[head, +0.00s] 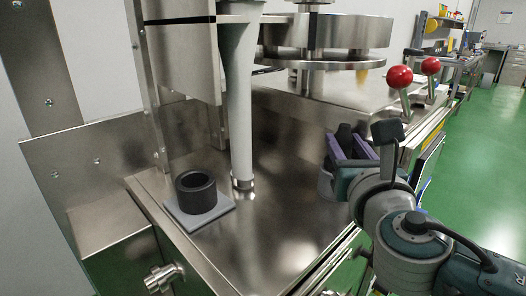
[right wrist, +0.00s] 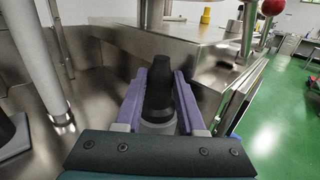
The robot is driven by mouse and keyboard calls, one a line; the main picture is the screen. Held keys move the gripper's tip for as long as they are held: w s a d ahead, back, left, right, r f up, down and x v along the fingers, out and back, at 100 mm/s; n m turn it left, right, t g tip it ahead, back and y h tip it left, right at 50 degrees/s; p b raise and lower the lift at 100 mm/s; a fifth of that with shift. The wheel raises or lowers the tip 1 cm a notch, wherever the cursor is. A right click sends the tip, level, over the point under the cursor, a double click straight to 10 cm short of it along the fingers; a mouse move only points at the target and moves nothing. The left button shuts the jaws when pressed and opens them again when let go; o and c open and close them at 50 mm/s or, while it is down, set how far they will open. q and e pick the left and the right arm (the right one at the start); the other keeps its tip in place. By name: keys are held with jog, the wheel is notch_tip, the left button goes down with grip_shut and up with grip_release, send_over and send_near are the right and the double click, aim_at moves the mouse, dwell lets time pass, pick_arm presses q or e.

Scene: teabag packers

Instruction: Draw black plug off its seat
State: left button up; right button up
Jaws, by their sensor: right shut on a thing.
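The black plug (right wrist: 160,92) is a dark tapered piece standing between the purple fingers of my right gripper (right wrist: 160,88) in the right wrist view. The fingers are shut on it. A grey round part (right wrist: 158,127) shows at the near end of the plug; I cannot tell whether the plug is touching it or clear of it. In the head view the plug (head: 344,136) shows dark between the purple fingers of the right gripper (head: 349,146), at the right of the steel deck. My left gripper is not in view.
A black ring-shaped cup (head: 196,192) stands on a grey square plate (head: 201,213) at the left of the steel deck (head: 258,240). A grey column (head: 240,100) rises mid-deck. Red-knobbed levers (head: 400,78) stand behind my right gripper. The deck's middle is clear.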

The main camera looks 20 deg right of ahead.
aim_at(344, 150)
jog(key=shift+r, duration=0.1)
grip_shut()
notch_tip(344, 150, up, 20)
jog(key=p, duration=0.9)
jog(key=shift+p, duration=0.4)
